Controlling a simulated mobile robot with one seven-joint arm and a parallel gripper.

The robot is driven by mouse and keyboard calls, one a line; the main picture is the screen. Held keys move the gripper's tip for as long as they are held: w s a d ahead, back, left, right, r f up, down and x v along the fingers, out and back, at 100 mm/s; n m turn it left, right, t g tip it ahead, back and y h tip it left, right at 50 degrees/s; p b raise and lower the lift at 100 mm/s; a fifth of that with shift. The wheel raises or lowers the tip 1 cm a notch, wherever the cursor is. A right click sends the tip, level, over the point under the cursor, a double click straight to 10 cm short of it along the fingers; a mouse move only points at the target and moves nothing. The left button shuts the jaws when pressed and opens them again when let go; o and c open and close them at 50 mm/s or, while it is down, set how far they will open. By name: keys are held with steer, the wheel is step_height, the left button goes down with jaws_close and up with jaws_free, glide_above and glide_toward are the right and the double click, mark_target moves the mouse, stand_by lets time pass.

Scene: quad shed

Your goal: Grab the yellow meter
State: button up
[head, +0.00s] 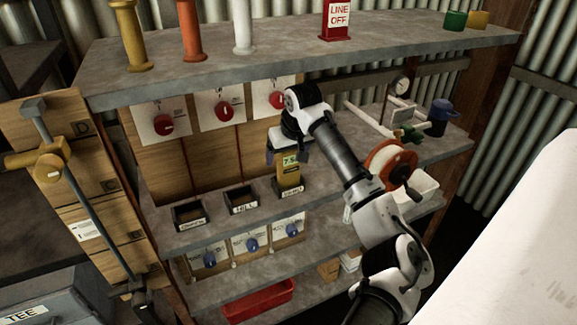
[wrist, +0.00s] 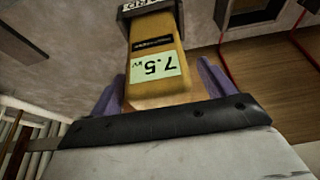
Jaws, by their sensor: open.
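The yellow meter (head: 289,172) stands upright in the rightmost of three small black labelled holders on the middle shelf. Its pale green display, reading 7.5, faces out. In the wrist view the meter (wrist: 156,65) appears upside down, with its top end between the two purple fingers of my gripper (wrist: 160,88). The fingers are open, one on each side of the meter, with a gap visible at the right finger. In the head view my gripper (head: 287,155) is above and around the top of the meter, partly hidden by my wrist. I cannot tell whether a finger touches it.
Two empty black holders (head: 190,215) (head: 241,199) stand left of the meter. A cable reel (head: 390,165) and a white bin (head: 417,186) are to the right. Red-knob panels (head: 222,104) hang behind. The upper shelf (head: 280,55) overhangs, carrying coloured posts and a red sign (head: 337,20).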

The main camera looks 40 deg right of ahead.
steer(key=c, duration=1.3)
